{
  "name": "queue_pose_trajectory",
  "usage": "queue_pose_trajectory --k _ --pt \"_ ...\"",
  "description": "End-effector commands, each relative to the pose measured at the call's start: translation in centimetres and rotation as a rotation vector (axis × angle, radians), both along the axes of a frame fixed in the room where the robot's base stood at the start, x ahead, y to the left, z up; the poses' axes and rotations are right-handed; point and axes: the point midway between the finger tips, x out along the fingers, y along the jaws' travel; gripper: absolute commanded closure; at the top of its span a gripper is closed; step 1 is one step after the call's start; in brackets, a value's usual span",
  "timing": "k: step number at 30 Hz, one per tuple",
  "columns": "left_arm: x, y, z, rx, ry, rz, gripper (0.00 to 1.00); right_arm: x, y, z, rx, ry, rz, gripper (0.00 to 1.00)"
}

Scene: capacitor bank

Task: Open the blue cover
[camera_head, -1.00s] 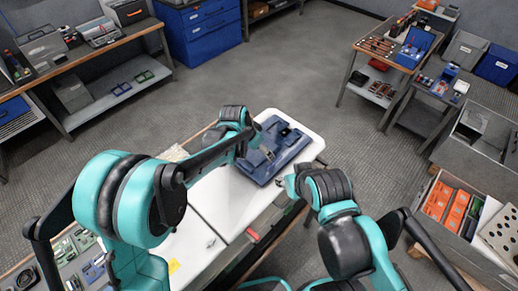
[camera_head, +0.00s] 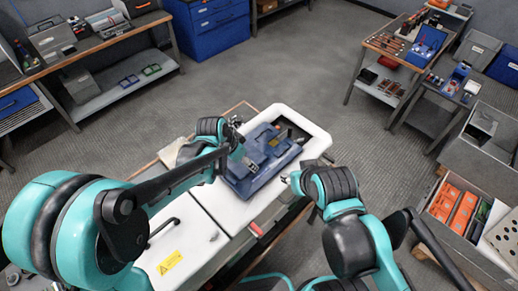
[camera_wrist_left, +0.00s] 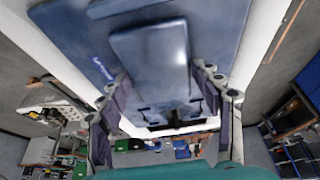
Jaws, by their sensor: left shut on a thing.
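The blue cover (camera_head: 245,180) lies on the white cabinet top (camera_head: 235,211); a dark opening (camera_head: 290,126) shows at its far right end. My left gripper (camera_head: 246,158) is over the cover, its fingers partly hidden by my arm in the head view. In the left wrist view, the fingers of my left gripper (camera_wrist_left: 165,98) stand on both sides of a raised blue block (camera_wrist_left: 150,55) on the cover (camera_wrist_left: 75,30) and are shut on it. My right gripper (camera_head: 289,180) hovers near the cover's right side, apart from it; its finger gap is too small to judge.
A black handle (camera_head: 163,232) and a yellow label (camera_head: 169,263) are on the cabinet's near left part. A red piece (camera_head: 256,229) sits on its front edge. Workbenches stand far left and right. Grey bins with orange boxes (camera_head: 453,207) stand at right. The floor behind is clear.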

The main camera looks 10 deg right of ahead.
Motion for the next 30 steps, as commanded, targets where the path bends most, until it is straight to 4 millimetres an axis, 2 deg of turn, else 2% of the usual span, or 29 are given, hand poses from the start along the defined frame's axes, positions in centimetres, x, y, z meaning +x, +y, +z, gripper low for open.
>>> queue_pose_trajectory --k 1,6,12,15,21,30 --pt "-1.0 1.6 -0.1 0.001 0.001 0.005 0.87 0.0 0.0 -0.2 0.0 0.0 0.0 0.6" --pt "-3.7 5.7 0.0 0.001 0.0 0.004 0.87 0.0 0.0 -0.2 0.0 0.0 0.0 0.6" --pt "-6.2 9.3 0.0 0.0 0.001 0.004 0.87 0.0 0.0 -0.2 0.0 0.0 0.0 0.6" --pt "-7.0 10.5 0.0 0.0 0.0 0.003 0.87 0.0 0.0 -0.2 0.0 0.0 0.0 0.6" --pt "-7.8 11.8 0.0 0.0 0.0 0.001 0.87 0.0 0.0 -0.1 0.0 0.0 0.0 0.6" --pt "-7.9 11.9 0.0 0.0 0.0 -0.001 0.87 0.0 0.0 -0.1 0.0 0.0 0.0 0.6"
